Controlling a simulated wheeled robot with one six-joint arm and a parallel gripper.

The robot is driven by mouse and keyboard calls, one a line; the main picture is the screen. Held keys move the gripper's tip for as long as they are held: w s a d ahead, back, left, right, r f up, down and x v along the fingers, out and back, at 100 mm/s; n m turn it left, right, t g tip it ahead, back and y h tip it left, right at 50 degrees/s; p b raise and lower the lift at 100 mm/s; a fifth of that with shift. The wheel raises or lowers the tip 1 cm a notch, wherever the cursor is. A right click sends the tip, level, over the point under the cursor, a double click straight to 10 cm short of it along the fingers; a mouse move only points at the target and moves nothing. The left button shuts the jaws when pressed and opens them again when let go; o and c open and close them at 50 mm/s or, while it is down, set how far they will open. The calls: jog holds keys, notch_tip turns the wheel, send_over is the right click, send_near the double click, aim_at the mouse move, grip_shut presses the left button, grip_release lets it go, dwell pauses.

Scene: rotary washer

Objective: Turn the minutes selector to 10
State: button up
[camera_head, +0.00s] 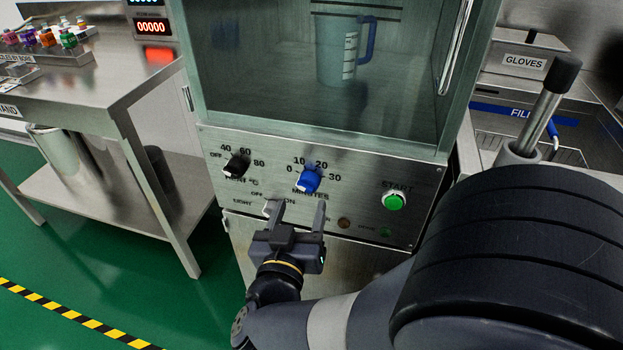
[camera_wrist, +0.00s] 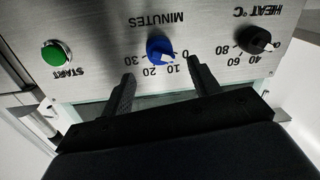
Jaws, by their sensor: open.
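The minutes selector is a blue knob (camera_head: 308,180) on the steel front panel, under the glass door, with 0, 10, 20 and 30 printed around its top. It also shows upside down in the wrist view (camera_wrist: 159,49). Its white mark lies on the 0-to-10 side; I cannot tell its exact setting. My gripper (camera_head: 296,207) is open and empty, in front of the panel and below the knob in the head view. In the wrist view the two fingers (camera_wrist: 160,72) stand apart with the knob between their lines, beyond the tips. No contact is visible.
The black heat knob (camera_head: 236,165) is left of the minutes selector, and the green start button (camera_head: 394,201) is right. A light switch (camera_head: 272,207) sits below, partly hidden by a finger. A steel table (camera_head: 125,85) stands left; a sink (camera_head: 590,125) is right.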

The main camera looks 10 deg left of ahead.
aim_at(308, 191)
jog(key=shift+w+b, duration=0.5)
jog(key=shift+w, duration=2.35)
jog(key=shift+c, duration=0.2)
jog(key=c, duration=0.9)
jog(key=shift+f+m+b, duration=0.1)
jog(key=shift+m+b, duration=0.2)
jog(key=m+b, duration=0.2)
jog(key=shift+d+f+m, duration=0.1)
jog(key=shift+m, duration=0.3)
jog(key=m+b, duration=0.3)
jog(key=m, duration=0.2)
jog(key=shift+m+t+h+b, duration=0.3)
jog(key=shift+b, duration=0.05)
